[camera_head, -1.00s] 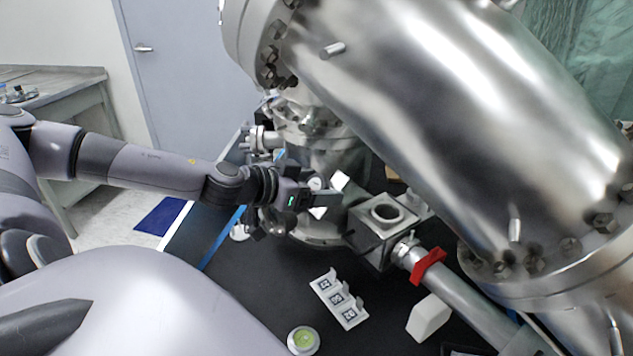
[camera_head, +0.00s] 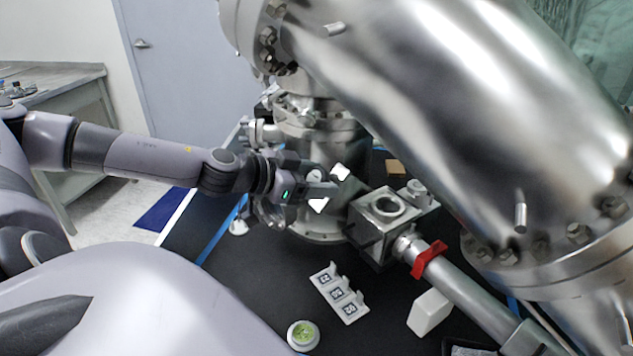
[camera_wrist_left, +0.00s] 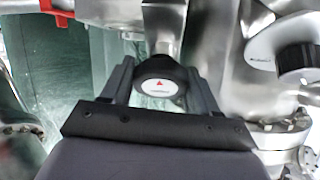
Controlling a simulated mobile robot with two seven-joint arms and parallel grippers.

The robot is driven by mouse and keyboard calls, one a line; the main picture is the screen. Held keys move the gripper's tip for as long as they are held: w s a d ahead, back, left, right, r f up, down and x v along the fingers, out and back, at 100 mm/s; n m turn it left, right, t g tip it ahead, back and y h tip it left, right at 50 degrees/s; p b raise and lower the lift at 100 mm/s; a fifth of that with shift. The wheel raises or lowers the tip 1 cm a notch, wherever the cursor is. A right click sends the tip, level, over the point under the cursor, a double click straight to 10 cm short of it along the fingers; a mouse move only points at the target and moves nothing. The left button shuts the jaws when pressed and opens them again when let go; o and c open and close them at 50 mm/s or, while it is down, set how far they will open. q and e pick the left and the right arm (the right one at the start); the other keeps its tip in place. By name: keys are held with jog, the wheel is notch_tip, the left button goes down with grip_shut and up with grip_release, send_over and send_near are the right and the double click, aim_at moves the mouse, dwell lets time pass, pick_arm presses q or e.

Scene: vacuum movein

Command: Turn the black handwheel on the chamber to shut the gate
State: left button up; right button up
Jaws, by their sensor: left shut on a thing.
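The black handwheel (camera_wrist_left: 160,72) has a white cap with a red triangle and shows in the left wrist view between my left gripper's fingers. It sits on a metal stem. My left gripper (camera_wrist_left: 162,90) is shut on it, one finger on each side. In the head view my left gripper (camera_head: 328,188) reaches in from the left, against the steel chamber (camera_head: 312,135). There the handwheel is mostly hidden by the gripper. A second black knob (camera_wrist_left: 293,62) with a white label shows at the right of the wrist view. My right gripper is not in view.
A large steel tube (camera_head: 440,100) slants over the workspace at right. A valve block (camera_head: 378,222) and a pipe with a red handle (camera_head: 429,258) stand right of my gripper. A white marker holder (camera_head: 338,292) and a small green-filled dish (camera_head: 303,335) lie on the black tabletop (camera_head: 255,285).

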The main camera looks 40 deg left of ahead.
pick_arm(q)
jog(key=shift+m+h, duration=0.5)
jog(key=shift+m, duration=0.6)
jog(key=m+g+h+p, duration=0.1)
jog(key=m, duration=0.3)
jog(key=shift+p, duration=0.3)
jog(key=shift+f+m+g+h, duration=0.1)
jog(key=shift+m+g+h, duration=0.3)
jog(key=shift+m, duration=0.5)
jog(key=shift+f+m+g+b, duration=0.15)
jog(key=shift+m+g+b, duration=0.45)
jog(key=shift+m, duration=0.4)
jog(key=m+b, duration=0.2)
jog(key=m+g+b, duration=0.1)
jog(key=m+b, duration=0.1)
jog(key=shift+f+m+g+h+b, duration=0.1)
jog(key=shift+m+g+h+b, duration=0.2)
jog(key=shift+m+b, duration=0.1)
jog(key=m+g+b, duration=0.1)
jog(key=m+b, duration=0.1)
jog(key=m, duration=0.1)
jog(key=shift+s+d+m, duration=0.1)
jog(key=shift+m, duration=0.2)
jog(key=shift+r+m+g+b, duration=0.2)
jog(key=shift+m+g+b, duration=0.1)
jog(key=shift+m+b, duration=0.2)
jog(key=shift+y, duration=0.4)
